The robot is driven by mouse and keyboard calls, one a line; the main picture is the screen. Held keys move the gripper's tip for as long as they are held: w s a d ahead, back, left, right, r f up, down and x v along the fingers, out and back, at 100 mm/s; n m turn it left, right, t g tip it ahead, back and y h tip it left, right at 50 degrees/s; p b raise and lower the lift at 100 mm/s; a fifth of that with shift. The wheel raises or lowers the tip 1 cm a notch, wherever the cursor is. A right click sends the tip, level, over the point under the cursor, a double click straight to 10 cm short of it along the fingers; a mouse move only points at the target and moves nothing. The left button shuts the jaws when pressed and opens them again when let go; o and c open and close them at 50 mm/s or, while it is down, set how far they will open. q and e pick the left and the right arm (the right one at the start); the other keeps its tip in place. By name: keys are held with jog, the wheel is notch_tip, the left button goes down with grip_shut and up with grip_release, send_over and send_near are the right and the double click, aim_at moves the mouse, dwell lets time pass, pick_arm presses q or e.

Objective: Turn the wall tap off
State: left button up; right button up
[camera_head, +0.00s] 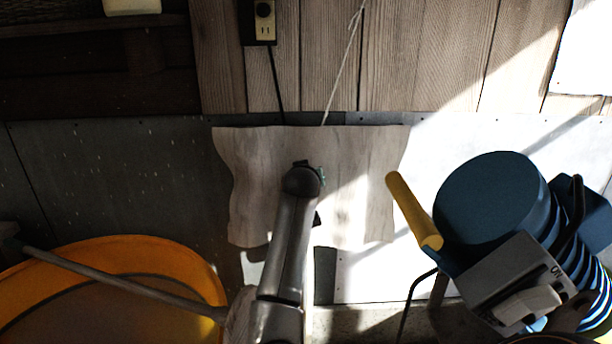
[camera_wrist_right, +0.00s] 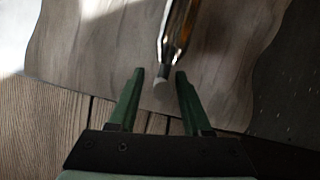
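In the right wrist view a shiny metal piece (camera_wrist_right: 174,38), which looks like part of the wall tap, comes in from the top. Its pale rounded end (camera_wrist_right: 160,87) lies in line with the gap between my right gripper's green fingers (camera_wrist_right: 160,74). The fingers are apart, with space on both sides of that end; I cannot tell how deep it sits between them. In the head view my right gripper (camera_head: 321,177) is in front of the wooden board, mostly hidden by my arm. The tap is hidden there. My left gripper is not in view.
A wavy-edged wooden board (camera_head: 255,185) is on the wall. An orange tub (camera_head: 190,265) with a grey bar across it stands at lower left. A blue machine (camera_head: 490,210) with a yellow handle (camera_head: 413,210) stands close on the right. An outlet box (camera_head: 262,22) is above.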

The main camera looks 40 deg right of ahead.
grip_shut()
